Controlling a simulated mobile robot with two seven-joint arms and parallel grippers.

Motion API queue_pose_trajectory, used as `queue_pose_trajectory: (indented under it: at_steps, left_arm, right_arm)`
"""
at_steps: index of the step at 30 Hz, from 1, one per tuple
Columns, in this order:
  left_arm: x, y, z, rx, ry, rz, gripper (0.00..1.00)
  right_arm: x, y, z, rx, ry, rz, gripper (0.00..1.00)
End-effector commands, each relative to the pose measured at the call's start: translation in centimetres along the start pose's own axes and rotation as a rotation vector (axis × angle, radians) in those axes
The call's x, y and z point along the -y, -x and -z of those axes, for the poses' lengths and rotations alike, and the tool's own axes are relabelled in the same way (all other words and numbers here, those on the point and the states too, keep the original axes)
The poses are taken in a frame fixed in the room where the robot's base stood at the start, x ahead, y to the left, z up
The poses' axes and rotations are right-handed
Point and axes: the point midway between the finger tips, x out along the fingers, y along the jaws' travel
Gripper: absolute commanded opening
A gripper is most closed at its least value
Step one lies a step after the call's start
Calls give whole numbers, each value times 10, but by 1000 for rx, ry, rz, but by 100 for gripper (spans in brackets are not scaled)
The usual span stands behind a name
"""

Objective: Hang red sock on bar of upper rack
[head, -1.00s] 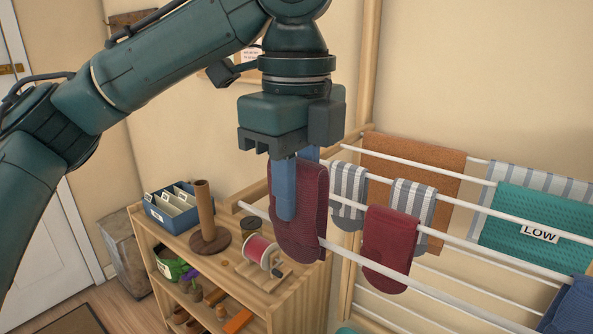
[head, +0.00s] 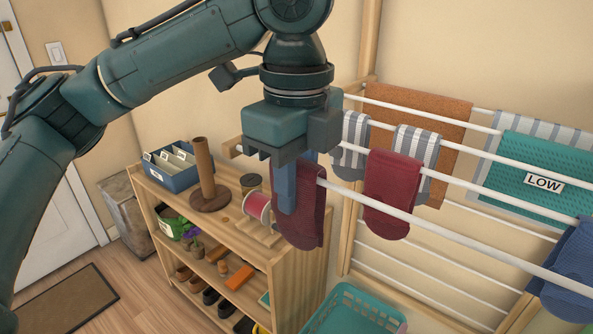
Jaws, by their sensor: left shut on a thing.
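Another red sock (head: 392,180) hangs farther right over a bar behind the front one. My right gripper is not in view.
Striped socks (head: 352,135), a brown towel (head: 440,112), a teal cloth labelled LOW (head: 545,160) and a blue item (head: 572,255) hang around. A wooden shelf (head: 290,270) with a spool (head: 258,207) stands below left. A teal basket (head: 345,312) is on the floor.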

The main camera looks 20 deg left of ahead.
Motion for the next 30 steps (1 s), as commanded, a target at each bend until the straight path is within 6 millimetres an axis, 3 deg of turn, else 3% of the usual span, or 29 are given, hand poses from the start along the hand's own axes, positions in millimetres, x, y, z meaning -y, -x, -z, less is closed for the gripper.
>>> queue_pose_trajectory:
  at_steps: [12,13,21,30]
  left_arm:
    - [0,-3,0,0,0,0,2]
    - [0,-3,0,0,0,0,25]
    - [0,-3,0,0,0,0,47]
    - [0,-1,0,0,0,1,49]
  right_arm:
    - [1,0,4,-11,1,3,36]
    - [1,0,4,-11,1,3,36]
    - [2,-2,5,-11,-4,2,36]
    - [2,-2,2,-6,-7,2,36]
